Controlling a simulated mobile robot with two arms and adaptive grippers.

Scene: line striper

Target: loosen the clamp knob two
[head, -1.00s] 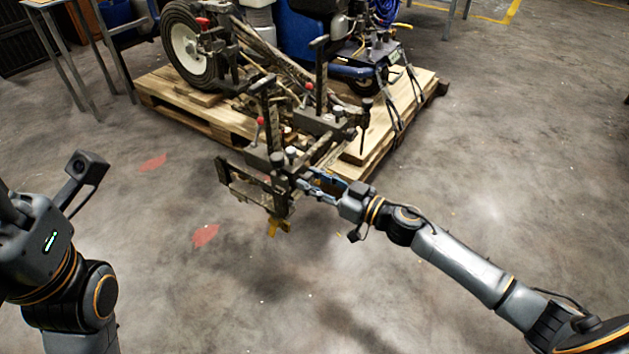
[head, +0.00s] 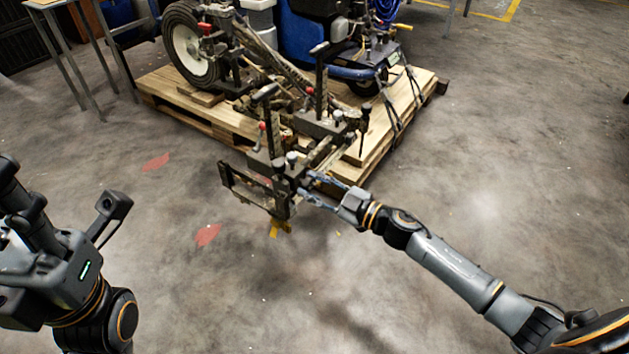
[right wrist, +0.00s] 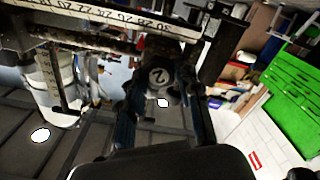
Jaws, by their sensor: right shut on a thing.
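Clamp knob two (right wrist: 158,76), a dark round knob with a "2" on its face, shows in the right wrist view between my fingers. My right gripper (head: 308,188) reaches in from the right in the head view and is shut on the knob, at the near end of the striper's dark clamp frame (head: 245,188). In the right wrist view the two fingers (right wrist: 163,105) stand on either side of the knob. In the head view the knob is too small and covered to make out. My left arm is at the left edge; its fingers are out of view.
The line striper (head: 330,70) stands on a wooden pallet (head: 165,92), its clamp frame overhanging the near edge. A ruler scale (right wrist: 120,17) runs above the knob. A metal-legged table (head: 70,55) is at the back left. The near floor is clear.

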